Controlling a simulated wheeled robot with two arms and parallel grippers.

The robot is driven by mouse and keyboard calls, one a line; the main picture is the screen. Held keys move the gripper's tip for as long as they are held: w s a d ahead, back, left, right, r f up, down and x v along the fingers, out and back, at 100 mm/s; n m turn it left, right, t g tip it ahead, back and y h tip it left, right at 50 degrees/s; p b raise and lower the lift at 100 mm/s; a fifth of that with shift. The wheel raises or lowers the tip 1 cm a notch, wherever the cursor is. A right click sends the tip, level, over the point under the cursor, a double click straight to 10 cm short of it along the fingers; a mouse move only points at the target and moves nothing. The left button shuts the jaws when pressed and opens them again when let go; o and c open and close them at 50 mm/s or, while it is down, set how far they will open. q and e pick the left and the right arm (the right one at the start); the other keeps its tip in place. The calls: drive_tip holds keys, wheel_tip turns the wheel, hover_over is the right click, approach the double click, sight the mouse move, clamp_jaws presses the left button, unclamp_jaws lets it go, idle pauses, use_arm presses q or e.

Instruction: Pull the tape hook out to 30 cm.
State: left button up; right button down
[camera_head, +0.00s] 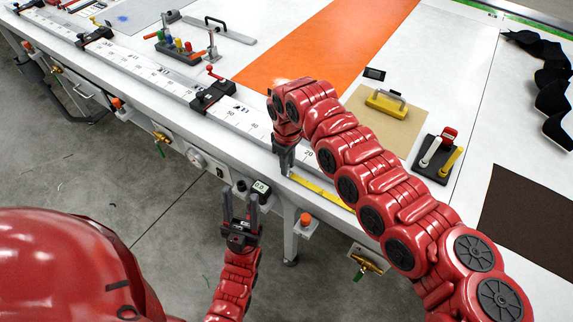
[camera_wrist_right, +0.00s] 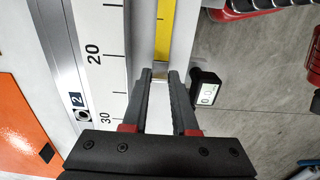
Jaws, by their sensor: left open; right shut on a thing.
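The yellow tape (camera_head: 322,190) runs along the front edge of the table, and also shows at the top of the right wrist view (camera_wrist_right: 163,30). Its metal hook end (camera_wrist_right: 160,72) lies between the fingertips of my right gripper (camera_head: 285,165), which is shut on it. In the right wrist view the hook is beside the ruler (camera_wrist_right: 102,85), a little past the 20 mark towards 30. My left gripper (camera_head: 239,200) is open and empty, below the table's front edge. The hook is mostly hidden in the head view.
A small digital readout (camera_head: 261,187) sits by the table edge beside my left gripper; its digits are hard to read. A black clamp block with a red lever (camera_head: 212,92) sits on the ruler. An orange sheet (camera_head: 340,38) lies behind it.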

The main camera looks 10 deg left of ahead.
drive_tip(key=shift+w, duration=0.1)
drive_tip(key=c, duration=0.7)
unclamp_jaws()
drive_tip(key=shift+r, duration=0.15)
drive_tip(key=shift+r, duration=0.35)
wheel_tip(320, 180, up, 8)
drive_tip(key=b, duration=0.3)
wheel_tip(320, 180, up, 8)
drive_tip(key=shift+r, duration=0.2)
